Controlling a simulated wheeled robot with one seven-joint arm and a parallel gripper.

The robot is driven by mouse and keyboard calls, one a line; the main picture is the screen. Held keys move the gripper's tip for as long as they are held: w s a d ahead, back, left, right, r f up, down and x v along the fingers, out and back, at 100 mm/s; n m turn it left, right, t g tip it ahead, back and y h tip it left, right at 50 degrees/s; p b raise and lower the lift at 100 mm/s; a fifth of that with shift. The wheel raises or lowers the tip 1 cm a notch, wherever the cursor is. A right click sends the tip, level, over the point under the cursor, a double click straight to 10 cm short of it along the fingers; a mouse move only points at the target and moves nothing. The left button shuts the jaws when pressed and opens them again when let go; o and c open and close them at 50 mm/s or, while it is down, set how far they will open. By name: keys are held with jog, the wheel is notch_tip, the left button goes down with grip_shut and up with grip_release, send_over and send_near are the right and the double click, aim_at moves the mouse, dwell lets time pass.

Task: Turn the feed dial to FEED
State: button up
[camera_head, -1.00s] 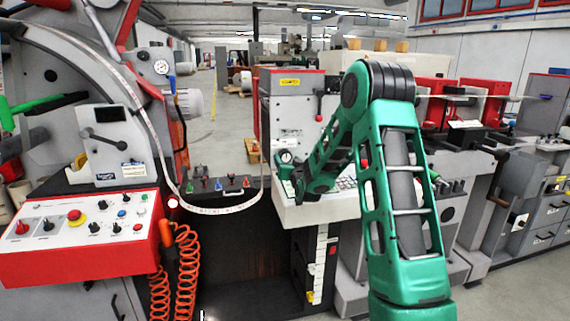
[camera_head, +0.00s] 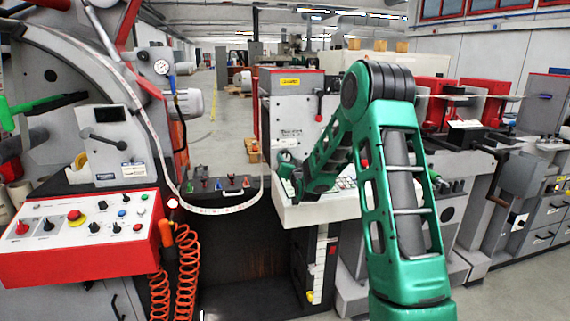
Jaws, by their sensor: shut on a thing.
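My gripper (camera_head: 286,166) is at the left end of the white sloped control panel (camera_head: 318,210), beyond the middle of the picture. It is shut on what appears to be the feed dial, at the panel's left end. The dial is small and hidden behind the green gripper and wrist, so its pointer and the FEED mark cannot be read. My green arm crosses in front of the panel and hides much of its right part and keys.
A red-and-white console (camera_head: 82,240) with knobs and a red button stands at left. A white label web (camera_head: 222,210) loops down just left of my gripper. Orange coiled hoses (camera_head: 187,270) hang below. A red-handled lever (camera_head: 319,105) stands above the panel.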

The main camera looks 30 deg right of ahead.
jog(key=m, duration=0.6)
dwell(0.3)
jog(key=shift+m, duration=0.3)
jog(key=o, duration=1.1)
jog(key=shift+s, duration=0.1)
jog(key=v, duration=1)
jog(key=shift+s+a, duration=0.2)
jog(key=shift+s, duration=0.05)
